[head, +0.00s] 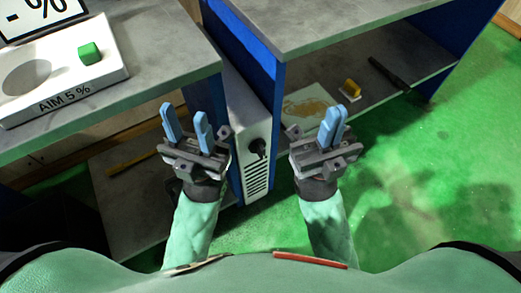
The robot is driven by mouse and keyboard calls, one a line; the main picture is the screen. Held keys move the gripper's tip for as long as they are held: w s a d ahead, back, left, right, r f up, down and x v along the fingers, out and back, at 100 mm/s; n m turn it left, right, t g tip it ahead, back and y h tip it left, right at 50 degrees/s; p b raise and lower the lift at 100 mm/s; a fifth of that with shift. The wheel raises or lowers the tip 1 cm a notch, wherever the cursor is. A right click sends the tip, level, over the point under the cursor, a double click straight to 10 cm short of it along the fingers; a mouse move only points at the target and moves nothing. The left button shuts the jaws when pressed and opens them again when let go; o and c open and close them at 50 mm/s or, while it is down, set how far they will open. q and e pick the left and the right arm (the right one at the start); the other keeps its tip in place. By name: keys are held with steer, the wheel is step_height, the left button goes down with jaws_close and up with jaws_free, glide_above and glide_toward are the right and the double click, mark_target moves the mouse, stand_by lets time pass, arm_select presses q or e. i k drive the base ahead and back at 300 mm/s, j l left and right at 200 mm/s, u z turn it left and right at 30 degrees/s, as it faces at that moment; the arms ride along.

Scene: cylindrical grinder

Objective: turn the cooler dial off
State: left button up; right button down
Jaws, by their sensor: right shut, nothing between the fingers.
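The cooler (245,115) is a narrow light-grey box with dark vent slots, standing between two blue-sided benches. Its black dial (257,147) sits on the front face above the slots; its setting is too small to read. My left gripper (186,119) is to the left of the dial, with its two blue fingers apart and nothing between them. My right gripper (334,121) is to the right of the dial, with its blue fingers together and empty. Neither gripper appears to touch the dial.
A white tray (112,72) marked "AIM 5 %" with a green block (89,53) is on the left bench (165,65). The right bench (325,22) has a lower shelf (400,55) holding a yellow item (351,90) and a dark tool (388,73). Green floor (440,170) is open at right.

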mark_target(258, 145)
steer(key=l, duration=1.3)
steer(key=l+u, duration=0.2)
steer(key=l, duration=0.2)
steer(key=k+l+u, duration=0.15)
steer(key=l, duration=0.3)
steer(key=k+l+u, duration=0.2)
steer(key=l, duration=0.2)
steer(key=l+u, duration=0.15)
steer(key=l, duration=0.25)
steer(key=k+l+u, duration=0.2)
steer(key=l, duration=0.15)
steer(key=j+u, duration=0.15)
steer(key=u, duration=0.2)
steer(key=j+u, duration=0.1)
steer(key=u, duration=0.25)
